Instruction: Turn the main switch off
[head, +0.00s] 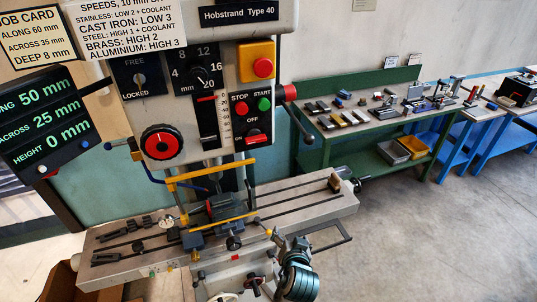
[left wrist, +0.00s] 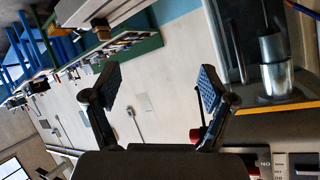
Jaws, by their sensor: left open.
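The main switch (head: 252,138) is a small black switch with a red handle on the milling machine's control panel, below the red STOP and green START buttons. Its handle appears low, beside the ON mark; OFF is printed above. My left gripper (head: 287,240) is small and blurred in the head view, below and right of the switch, in front of the machine table. In the left wrist view my left gripper (left wrist: 158,95) has its two blue-padded fingers spread with nothing between them. An inverted ON label shows there at the lower right. My right gripper is not in view.
A yellow box with a red button (head: 263,67) sits above the panel. A red-knobbed handle (head: 288,92) sticks out at its right. A yellow guard bar (head: 212,172) spans above the machine table (head: 300,205). A green workbench (head: 312,133) stands behind; the floor at right is free.

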